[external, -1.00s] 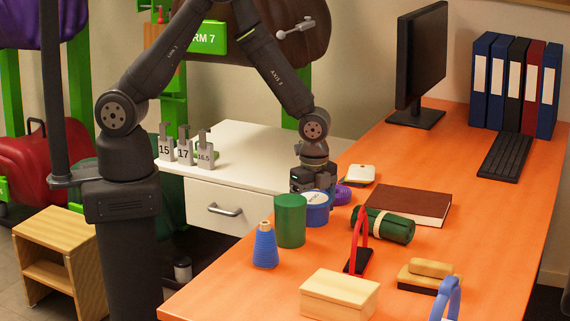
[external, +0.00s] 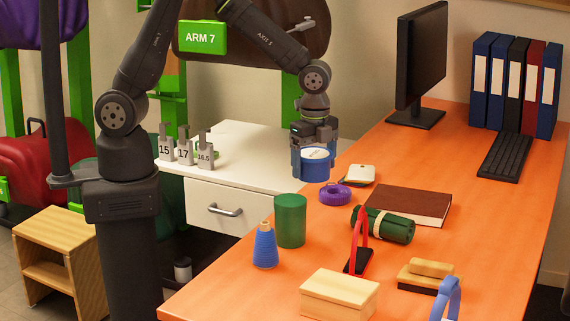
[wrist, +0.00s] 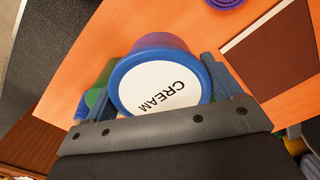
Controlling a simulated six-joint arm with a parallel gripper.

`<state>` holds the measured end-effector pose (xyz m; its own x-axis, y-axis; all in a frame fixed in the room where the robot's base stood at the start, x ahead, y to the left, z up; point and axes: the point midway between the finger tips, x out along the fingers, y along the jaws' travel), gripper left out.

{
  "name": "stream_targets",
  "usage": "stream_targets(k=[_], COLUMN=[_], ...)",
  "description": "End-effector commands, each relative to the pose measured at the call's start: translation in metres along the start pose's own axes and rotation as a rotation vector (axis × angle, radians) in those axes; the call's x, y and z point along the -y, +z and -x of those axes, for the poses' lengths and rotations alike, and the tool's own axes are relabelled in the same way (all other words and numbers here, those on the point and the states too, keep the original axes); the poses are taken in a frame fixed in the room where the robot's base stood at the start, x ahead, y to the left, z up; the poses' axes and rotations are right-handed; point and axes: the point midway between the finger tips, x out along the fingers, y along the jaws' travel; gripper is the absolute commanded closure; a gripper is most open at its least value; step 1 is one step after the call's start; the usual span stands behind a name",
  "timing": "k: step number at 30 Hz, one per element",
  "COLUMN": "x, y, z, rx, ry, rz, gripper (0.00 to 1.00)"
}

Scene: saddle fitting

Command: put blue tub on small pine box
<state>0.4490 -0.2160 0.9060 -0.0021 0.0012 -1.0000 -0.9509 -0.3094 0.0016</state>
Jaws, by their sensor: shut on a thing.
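The blue tub (external: 316,165) is held in my gripper (external: 314,150), lifted above the orange desk near its left edge. In the wrist view the tub (wrist: 158,88) sits between the two fingers, its white lid label reading CREAM facing the camera. My gripper (wrist: 160,90) is shut on the tub's sides. The small pine box (external: 339,295) rests on the desk at the front, with its lid on and its top bare. It is well below and in front of the tub, and apart from it.
A green canister (external: 290,220) and a blue thread cone (external: 265,246) stand at the left edge. A purple tape roll (external: 335,194), green roll (external: 384,225), red-handled tool (external: 359,250) and wooden brush (external: 427,274) lie nearby. A brown book (external: 408,205) lies behind.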

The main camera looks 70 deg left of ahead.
Motion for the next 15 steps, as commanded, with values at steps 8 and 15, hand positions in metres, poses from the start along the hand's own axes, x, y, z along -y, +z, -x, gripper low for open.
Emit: stream_targets(k=[8,15], x=[0.001,-0.004], y=[-0.001,-0.01], z=[0.076,0.117], rx=[-0.007,-0.002], ry=[-0.007,-0.001], rz=[0.0,-0.004], gripper=[0.48,0.48])
